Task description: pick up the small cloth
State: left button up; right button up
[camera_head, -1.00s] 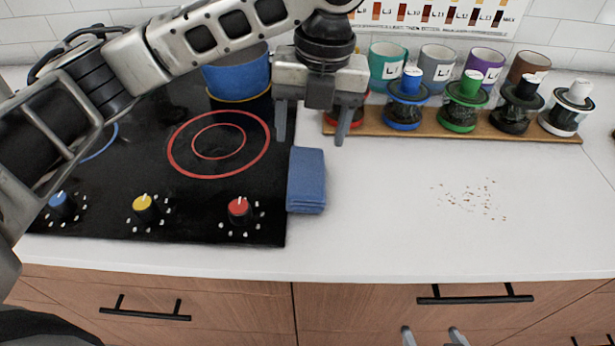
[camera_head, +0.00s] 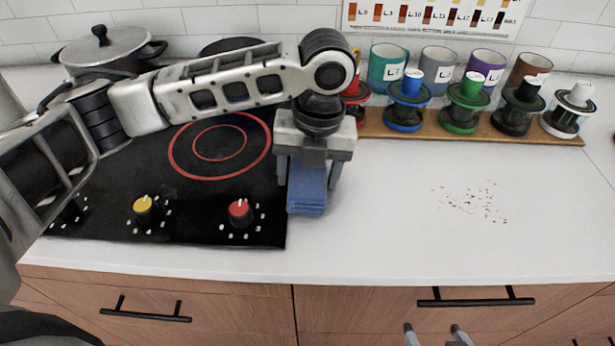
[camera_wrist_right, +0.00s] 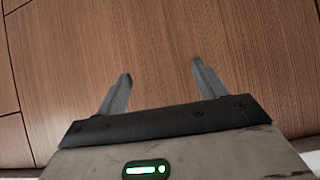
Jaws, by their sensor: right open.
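The small cloth (camera_head: 307,203) is blue and folded. It lies on the white counter against the right edge of the black cooktop, its far part hidden under my left gripper. My left gripper (camera_head: 308,183) points down over the cloth's far part, with one finger on each side of it. The fingers look open and wider than the cloth; whether they touch it I cannot tell. My right gripper (camera_head: 433,330) is low at the bottom edge, in front of the drawers. In the right wrist view it (camera_wrist_right: 161,70) is open and empty, facing wood.
The cooktop (camera_head: 180,225) with its knobs lies to the left, with a silver pot (camera_head: 108,48) behind. A wooden board (camera_head: 455,128) with several lidded jars and mugs stands at the back right. Brown crumbs (camera_head: 470,203) lie on otherwise clear counter.

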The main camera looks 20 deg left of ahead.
pick_arm(q)
jog(key=c, duration=0.6)
jog(key=shift+o, duration=0.2)
jog(key=shift+r, duration=0.55)
jog(key=s+d+r, duration=0.7)
jog(key=d+r, duration=0.4)
jog(key=r, duration=0.1)
jog(key=shift+s+d, duration=0.25)
jog(key=shift+d, duration=0.15)
